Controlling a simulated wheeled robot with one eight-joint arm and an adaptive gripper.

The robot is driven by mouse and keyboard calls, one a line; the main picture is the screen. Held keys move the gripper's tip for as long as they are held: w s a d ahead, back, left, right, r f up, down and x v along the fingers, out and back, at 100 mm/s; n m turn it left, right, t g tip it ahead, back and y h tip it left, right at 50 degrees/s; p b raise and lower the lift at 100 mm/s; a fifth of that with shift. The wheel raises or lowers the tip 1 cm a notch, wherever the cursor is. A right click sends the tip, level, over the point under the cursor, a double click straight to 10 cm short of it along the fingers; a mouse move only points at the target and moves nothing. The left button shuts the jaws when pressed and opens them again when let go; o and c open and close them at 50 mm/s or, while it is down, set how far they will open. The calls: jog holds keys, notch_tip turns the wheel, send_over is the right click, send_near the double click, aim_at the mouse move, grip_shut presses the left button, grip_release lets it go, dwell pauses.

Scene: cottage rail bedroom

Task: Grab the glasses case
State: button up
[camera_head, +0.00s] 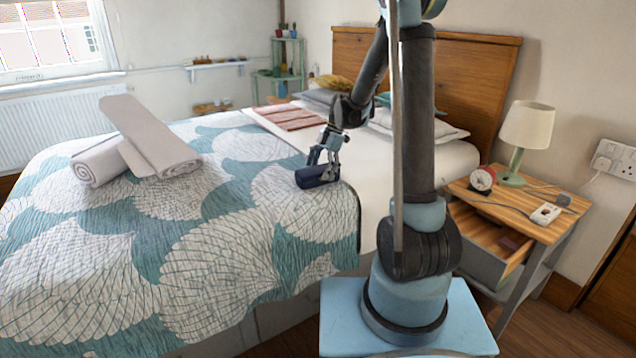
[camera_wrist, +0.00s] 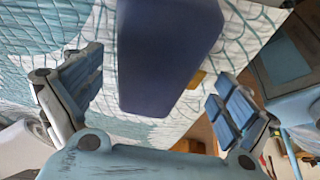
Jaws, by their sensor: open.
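The glasses case (camera_head: 317,179) is a dark navy, rounded block lying on the patterned bedspread near the bed's right edge. In the wrist view the case (camera_wrist: 168,52) fills the upper middle, running past the top of the picture. My gripper (camera_head: 324,160) is right above the case, pointing down, with its fingers open. In the wrist view my gripper (camera_wrist: 155,82) has its blue-padded fingers spread, one on each side of the case. I see a gap on the left; whether the right finger touches cannot be told.
The bed (camera_head: 225,230) carries rolled towels (camera_head: 150,150) at left and a folded pink cloth (camera_head: 290,116) behind. A nightstand (camera_head: 555,225) at right has its drawer (camera_head: 492,236) pulled out. A lamp (camera_head: 526,130) and red clock (camera_head: 482,180) stand on it. The bedspread around the case is clear.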

jog(key=shift+s+a+f, duration=0.1)
jog(key=shift+a+f, duration=0.05)
jog(key=shift+f, duration=0.2)
jog(key=c, duration=1.2)
